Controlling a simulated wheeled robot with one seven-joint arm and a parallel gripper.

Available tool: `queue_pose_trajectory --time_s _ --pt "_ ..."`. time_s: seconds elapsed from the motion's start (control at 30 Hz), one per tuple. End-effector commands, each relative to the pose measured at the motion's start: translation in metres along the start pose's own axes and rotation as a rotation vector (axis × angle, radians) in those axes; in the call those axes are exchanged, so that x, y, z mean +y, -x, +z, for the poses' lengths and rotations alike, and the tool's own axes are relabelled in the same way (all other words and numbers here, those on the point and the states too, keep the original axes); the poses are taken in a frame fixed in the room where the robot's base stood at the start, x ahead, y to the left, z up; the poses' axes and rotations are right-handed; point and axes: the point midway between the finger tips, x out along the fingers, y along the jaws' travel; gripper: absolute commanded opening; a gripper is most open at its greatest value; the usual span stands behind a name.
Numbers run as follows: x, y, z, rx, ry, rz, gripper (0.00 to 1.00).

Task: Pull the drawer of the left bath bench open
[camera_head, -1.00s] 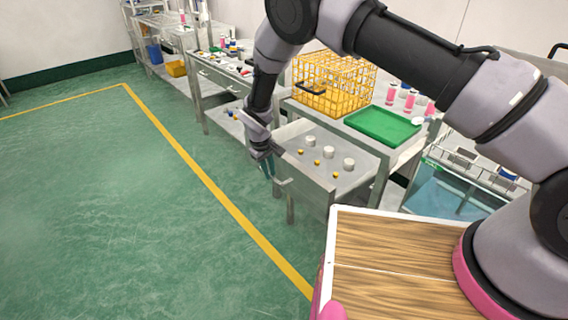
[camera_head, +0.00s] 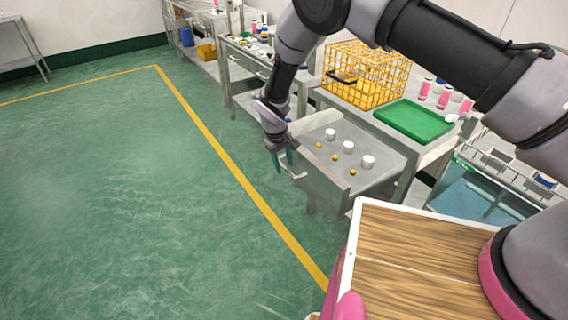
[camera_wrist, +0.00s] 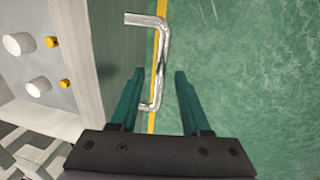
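The drawer (camera_head: 325,172) of the bench with the yellow wire basket stands open, drawn out toward the aisle. It holds three white round pieces (camera_head: 347,147) and three small yellow ones (camera_head: 335,158). Its metal bar handle (camera_wrist: 161,60) shows in the wrist view, beside the drawer front. My gripper (camera_head: 283,163) is at the drawer front by the handle. In the wrist view its two green fingers (camera_wrist: 156,88) are apart, with the near end of the handle between them, closer to the left finger. The fingers do not look clamped on it.
The bench top carries the yellow wire basket (camera_head: 366,74), a green tray (camera_head: 413,121) and pink bottles (camera_head: 424,88). A blue-green bath (camera_head: 480,190) stands to the right. Another bench (camera_head: 245,55) is farther back. Green floor (camera_head: 130,190) left of the yellow line is clear.

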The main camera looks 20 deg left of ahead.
Motion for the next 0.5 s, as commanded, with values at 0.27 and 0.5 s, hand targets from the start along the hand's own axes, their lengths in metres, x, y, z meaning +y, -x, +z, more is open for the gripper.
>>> queue_pose_trajectory --time_s 0.27,0.5 --pt "0.000 0.004 -0.001 0.002 0.000 0.000 0.47" --pt "0.000 0.044 -0.001 0.004 0.000 -0.001 0.47"
